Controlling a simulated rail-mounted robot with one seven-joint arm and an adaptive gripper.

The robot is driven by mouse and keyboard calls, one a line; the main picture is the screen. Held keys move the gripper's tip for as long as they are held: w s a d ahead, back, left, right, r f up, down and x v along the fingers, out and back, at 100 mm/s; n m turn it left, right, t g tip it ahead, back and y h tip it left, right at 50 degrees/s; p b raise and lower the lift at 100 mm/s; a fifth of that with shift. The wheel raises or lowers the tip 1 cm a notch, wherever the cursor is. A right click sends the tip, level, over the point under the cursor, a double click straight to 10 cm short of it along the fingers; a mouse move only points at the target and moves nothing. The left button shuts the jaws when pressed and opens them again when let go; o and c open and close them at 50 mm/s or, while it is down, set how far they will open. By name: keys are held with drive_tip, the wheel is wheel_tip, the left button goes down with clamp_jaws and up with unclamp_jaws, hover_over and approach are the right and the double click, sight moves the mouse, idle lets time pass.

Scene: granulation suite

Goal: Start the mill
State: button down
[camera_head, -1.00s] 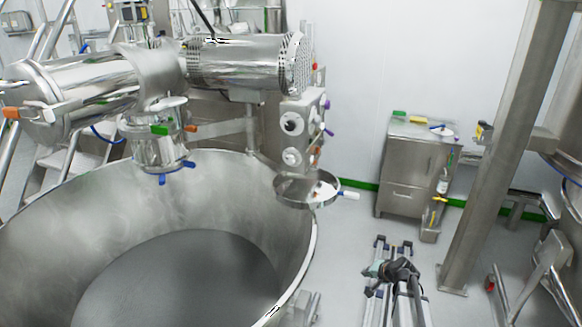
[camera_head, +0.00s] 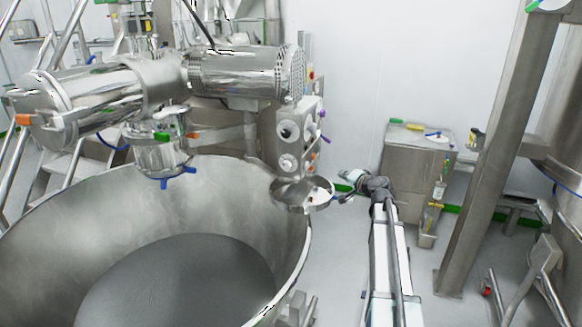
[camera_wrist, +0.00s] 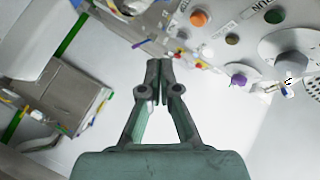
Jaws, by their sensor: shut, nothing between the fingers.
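The mill (camera_head: 245,72) is a shiny steel machine with a horizontal motor, standing over a big steel bowl. Its control panel (camera_head: 300,128) is on the right of the mill, with round dials, a purple knob and other small controls on the panel. My gripper (camera_wrist: 157,66) is shut and empty. Its tips lie left of these buttons in the picture, and I see no contact. In the head view my gripper (camera_head: 342,196) is small, just right of the panel's lower part.
The large steel bowl (camera_head: 300,240) fills the lower left. A small round pan (camera_head: 290,199) sits at its rim, close to my gripper. A steel cabinet (camera_head: 410,165) stands behind right, and a steel post (camera_head: 490,170) farther right.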

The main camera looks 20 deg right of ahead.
sight(307, 166)
drive_tip(key=shift+w+a+r, duration=0.3)
drive_tip(key=shift+a+r, duration=0.35)
drive_tip(key=shift+r, duration=0.15)
drive_tip(key=w+a+p, duration=0.2)
drive_tip(key=w+a, duration=0.3)
drive_tip(key=a, duration=0.2)
drive_tip(key=shift+w+p, duration=0.15)
drive_tip(key=shift+p, duration=0.25)
idle(1.2)
drive_tip(key=shift+w+a+b, duration=0.25)
drive_tip(key=shift+a+b, duration=0.1)
